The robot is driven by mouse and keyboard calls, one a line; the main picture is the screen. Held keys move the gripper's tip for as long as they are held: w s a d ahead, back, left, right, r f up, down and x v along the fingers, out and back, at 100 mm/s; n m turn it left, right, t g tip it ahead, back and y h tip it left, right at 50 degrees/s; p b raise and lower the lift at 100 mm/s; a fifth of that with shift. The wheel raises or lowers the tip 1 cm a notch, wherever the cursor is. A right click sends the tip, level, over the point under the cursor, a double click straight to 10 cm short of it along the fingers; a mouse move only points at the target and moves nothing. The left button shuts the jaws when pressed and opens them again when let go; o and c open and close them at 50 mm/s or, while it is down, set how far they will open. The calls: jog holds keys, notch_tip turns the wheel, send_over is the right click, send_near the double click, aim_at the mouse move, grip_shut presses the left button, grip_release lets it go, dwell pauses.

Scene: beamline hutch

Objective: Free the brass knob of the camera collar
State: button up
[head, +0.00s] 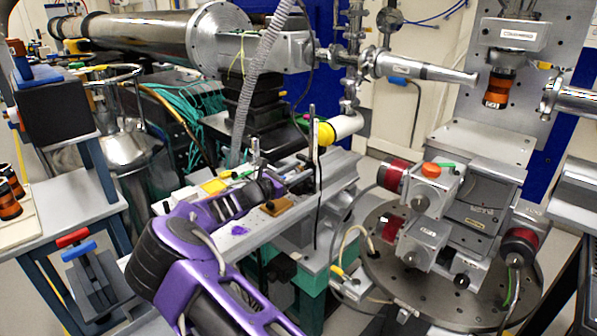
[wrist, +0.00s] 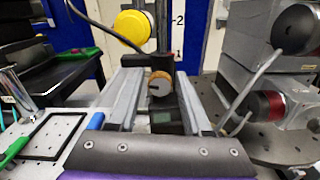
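The brass knob (wrist: 160,83) faces the wrist camera. It sits on a black collar (wrist: 162,65) on an upright dark post (wrist: 162,25). The camera's round yellow cap (wrist: 131,30) is just above and left of the knob. In the head view, the white camera (head: 346,126) with its yellow cap (head: 326,133) stands beside the post (head: 312,140); I cannot make out the knob there. My gripper (head: 292,183) reaches over the bench, short of the post. Its dark body fills the bottom of the wrist view, apart from the knob.
Motor stages (head: 430,190) on a round perforated plate (head: 390,270) stand to the right. A flexible grey hose (head: 260,75) hangs behind my gripper. Small items lie on the bench left of the rail.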

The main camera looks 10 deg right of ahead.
grip_shut()
jog(key=shift+r+n+p, duration=0.2)
jog(key=shift+n+p, duration=0.3)
jog(key=shift+p, duration=0.45)
jog(key=shift+f+n, duration=0.25)
jog(key=shift+n, duration=0.05)
jog(key=shift+o, duration=1.6)
grip_release()
